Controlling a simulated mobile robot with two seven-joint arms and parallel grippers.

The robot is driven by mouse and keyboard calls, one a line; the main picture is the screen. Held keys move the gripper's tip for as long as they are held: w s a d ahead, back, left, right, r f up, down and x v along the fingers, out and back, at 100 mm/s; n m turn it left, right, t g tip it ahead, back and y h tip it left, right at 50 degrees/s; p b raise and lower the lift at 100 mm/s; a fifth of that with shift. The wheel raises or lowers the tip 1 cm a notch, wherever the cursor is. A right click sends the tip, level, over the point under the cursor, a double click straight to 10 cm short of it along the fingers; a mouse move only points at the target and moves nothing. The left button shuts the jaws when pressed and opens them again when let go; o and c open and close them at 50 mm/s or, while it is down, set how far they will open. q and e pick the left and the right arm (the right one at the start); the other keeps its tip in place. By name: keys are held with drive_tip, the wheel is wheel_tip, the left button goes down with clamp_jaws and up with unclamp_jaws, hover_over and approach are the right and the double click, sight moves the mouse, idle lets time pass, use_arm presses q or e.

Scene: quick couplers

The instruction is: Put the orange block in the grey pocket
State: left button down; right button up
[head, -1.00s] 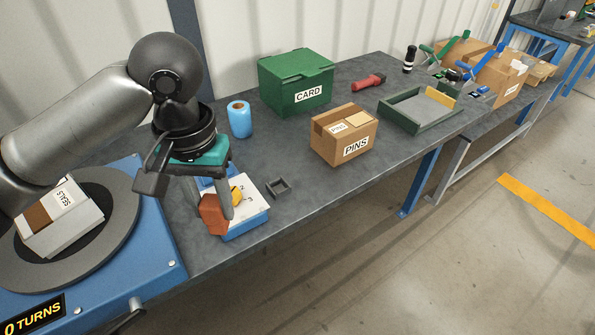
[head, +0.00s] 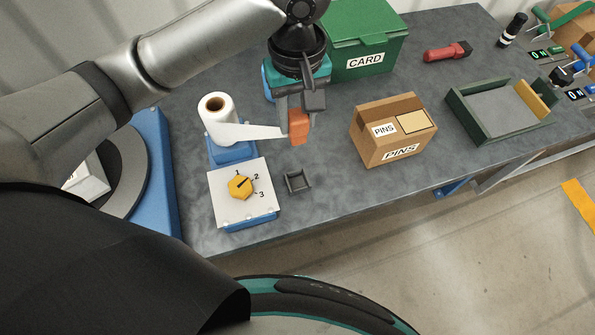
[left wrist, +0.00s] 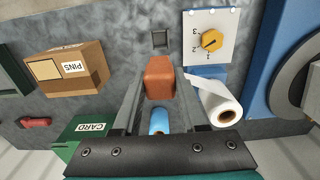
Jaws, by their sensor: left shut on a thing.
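The orange block (head: 299,127) is held in my left gripper (head: 293,122), above the bench. In the left wrist view the block (left wrist: 160,78) sits between the two fingers of the gripper (left wrist: 154,84), which are shut on it. The small grey pocket (head: 297,181) is on the bench just below the block in the head view, apart from it and empty. It also shows in the left wrist view (left wrist: 159,40), beyond the block. My right gripper is not in view.
A dial box (head: 241,190) and a white paper roll (head: 217,115) with a loose end stand left of the pocket. A cardboard PINS box (head: 392,140) stands to its right. A green CARD box (head: 370,62) is behind. Bare bench surrounds the pocket.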

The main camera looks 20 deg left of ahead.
sight(298, 142)
use_arm(q)
wheel_tip(298, 142, down, 20)
drive_tip(key=b, duration=0.5)
drive_tip(key=shift+r, duration=0.25)
drive_tip(key=shift+c, duration=2.2)
unclamp_jaws()
drive_tip(key=shift+f, duration=0.1)
drive_tip(key=shift+r, duration=0.35)
wheel_tip(298, 142, up, 12)
drive_tip(key=p, duration=0.3)
drive_tip(key=shift+f, duration=0.15)
